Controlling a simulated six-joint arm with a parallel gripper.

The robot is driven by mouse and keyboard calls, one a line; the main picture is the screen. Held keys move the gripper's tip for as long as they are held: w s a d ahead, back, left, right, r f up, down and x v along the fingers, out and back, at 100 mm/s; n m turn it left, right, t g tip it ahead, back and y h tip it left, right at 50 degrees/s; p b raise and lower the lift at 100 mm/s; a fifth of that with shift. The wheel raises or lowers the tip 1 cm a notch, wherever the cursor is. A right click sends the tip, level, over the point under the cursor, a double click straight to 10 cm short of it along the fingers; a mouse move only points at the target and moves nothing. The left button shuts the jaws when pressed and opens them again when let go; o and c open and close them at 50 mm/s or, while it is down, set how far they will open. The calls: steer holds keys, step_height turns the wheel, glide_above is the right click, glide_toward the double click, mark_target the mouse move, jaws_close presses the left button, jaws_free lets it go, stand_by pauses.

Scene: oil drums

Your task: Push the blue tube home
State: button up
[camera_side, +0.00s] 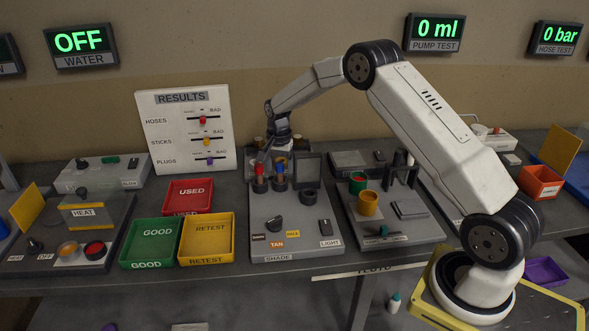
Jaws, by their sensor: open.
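The blue tube (280,169) stands upright in a dark round holder near the back of the grey shade station (281,240). A red-topped tube (260,169) stands in a similar holder just left of it. My gripper (273,157) points down at the back of this station, close above and behind the two tubes. It is open; its fingers are small and dark here, and I cannot tell whether they touch the blue tube. How deep the blue tube sits in its holder is too small to tell.
A dark upright frame (308,168) stands right of the tubes, with an empty-looking dark ring (310,195) in front. Red USED (188,194), green GOOD (152,243) and yellow RETEST (207,238) trays lie left. The RESULTS board (185,130) stands behind. A station with yellow and green cups (368,204) is right.

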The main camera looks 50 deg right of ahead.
steer(key=shift+r, duration=0.15)
steer(key=shift+r, duration=3.7)
steer(key=shift+s+a+r+n, duration=0.15)
steer(key=shift+s+a+n, duration=0.15)
steer(key=shift+a, duration=0.15)
steer(key=s+a+n+t, duration=0.1)
steer(key=s+a+n, duration=0.3)
steer(key=s, duration=0.4)
steer(key=s+a+n, duration=0.4)
steer(key=s+a, duration=0.2)
steer(key=s, duration=0.3)
steer(key=s+a+f+n+t, duration=0.1)
steer(key=s+a+n, duration=0.4)
steer(key=s, duration=0.3)
steer(key=shift+s+t, duration=0.3)
steer(key=shift+s, duration=0.05)
